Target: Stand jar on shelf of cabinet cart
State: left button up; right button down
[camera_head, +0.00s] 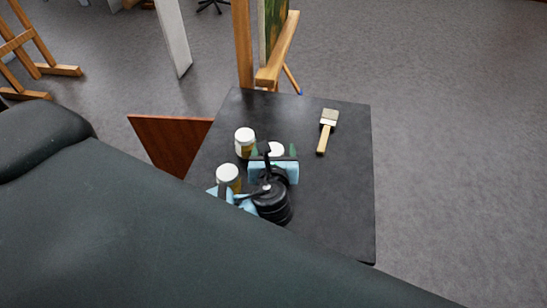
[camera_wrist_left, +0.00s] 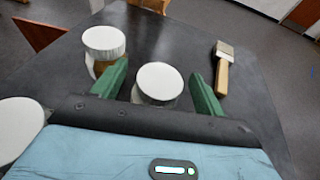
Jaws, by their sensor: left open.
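Three jars with white lids stand on the black top (camera_head: 345,190). One jar (camera_head: 276,149) is between the open green fingers of my left gripper (camera_head: 274,152); in the left wrist view its lid (camera_wrist_left: 160,81) shows between the fingertips, with gaps at both sides. A second jar (camera_head: 245,143) stands just left of the gripper, close to a finger. A third jar (camera_head: 228,178) is nearer me, partly hidden by my wrist. A reddish-brown panel (camera_head: 168,140), like an open cabinet door, stands left of the black top. No shelf is visible. My right gripper is out of view.
A flat brush (camera_head: 327,131) lies on the black top, right of the gripper. A wooden easel (camera_head: 280,55) with a canvas stands behind the top. The right part of the top and the carpet to the right are clear.

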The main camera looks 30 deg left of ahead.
aim_at(274, 149)
pick_arm(q)
jog(key=shift+w+a, duration=0.1)
jog(key=shift+w, duration=0.25)
jog(key=c, duration=1.3)
jog(key=shift+o, duration=0.2)
notch_tip(274, 149, up, 10)
jog(key=s+f+m+h, duration=0.1)
jog(key=s+f+h, duration=0.1)
jog(key=f, duration=0.1)
jog(key=shift+s+f+m, duration=0.3)
jog(key=shift+s+m, duration=0.1)
jog(key=s+d+f+m+t+h, duration=0.1)
jog(key=s+f+m+h, duration=0.2)
jog(key=s, duration=0.4)
jog(key=shift+h, duration=0.7)
